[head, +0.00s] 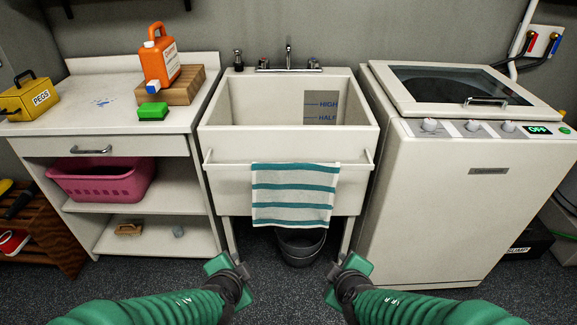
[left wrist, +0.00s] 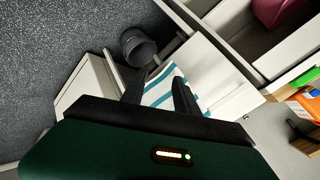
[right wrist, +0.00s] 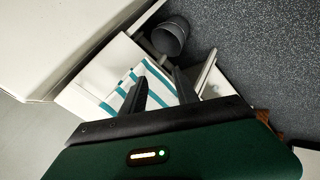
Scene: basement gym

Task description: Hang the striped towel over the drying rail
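The striped towel (head: 294,196), white with teal stripes, hangs over the rail (head: 229,164) across the front of the utility sink. It lies right of the rail's middle, its lower edge slightly tilted. The towel also shows beyond the fingers in the left wrist view (left wrist: 160,88) and the right wrist view (right wrist: 150,75). My left gripper (head: 236,268) is open and empty, below and left of the towel. My right gripper (head: 340,270) is open and empty, below and right of it. Neither touches the towel. The towel's back side is hidden.
The sink (head: 217,141) stands between a counter (head: 60,125) and a washing machine (head: 460,215). A dark bucket (head: 300,248) is under the sink. An orange jug (head: 158,60), green sponge (head: 153,111) and yellow peg box (head: 30,100) sit on the counter. A pink basket (head: 100,182) is on the shelf.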

